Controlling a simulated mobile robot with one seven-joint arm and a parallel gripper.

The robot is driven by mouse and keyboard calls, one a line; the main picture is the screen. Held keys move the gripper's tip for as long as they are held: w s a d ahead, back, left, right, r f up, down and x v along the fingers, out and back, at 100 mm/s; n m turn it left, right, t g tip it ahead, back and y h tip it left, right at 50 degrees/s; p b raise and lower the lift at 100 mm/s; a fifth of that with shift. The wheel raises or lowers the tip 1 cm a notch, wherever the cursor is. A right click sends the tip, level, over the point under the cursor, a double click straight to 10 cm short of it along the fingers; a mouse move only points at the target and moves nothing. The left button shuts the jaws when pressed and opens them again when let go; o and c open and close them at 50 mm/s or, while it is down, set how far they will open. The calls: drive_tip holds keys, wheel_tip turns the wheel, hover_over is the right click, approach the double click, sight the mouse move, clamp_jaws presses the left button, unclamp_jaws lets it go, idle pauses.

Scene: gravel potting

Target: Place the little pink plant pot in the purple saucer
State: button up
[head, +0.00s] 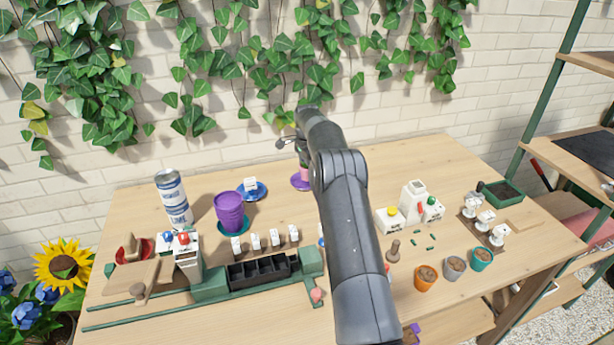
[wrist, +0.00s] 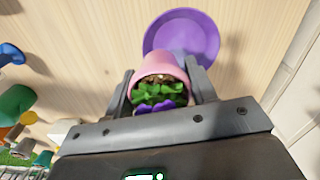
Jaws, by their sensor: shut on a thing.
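The little pink plant pot (wrist: 163,66), with green leaves and a purple bloom, is between the two fingers of my gripper (wrist: 161,90) in the wrist view. My gripper is shut on it. The purple saucer (wrist: 207,45) lies on the wooden table just beyond the pot, and the pot overlaps its near edge in this view. I cannot tell whether the pot touches the saucer. In the head view the purple saucer (head: 297,183) is at the back of the table, partly hidden by my arm and gripper (head: 301,160). The pot is mostly hidden there.
A blue saucer (head: 260,195) with a white block on it stands left of the purple saucer. A purple pot stack (head: 230,213) and a tall can (head: 173,200) are farther left. White bottle-like items (head: 413,203) stand right of my arm.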

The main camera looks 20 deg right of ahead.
drive_tip(key=shift+f, duration=1.25)
drive_tip(key=shift+f, duration=0.25)
drive_tip(key=o, duration=1)
drive_tip(key=shift+f, duration=0.1)
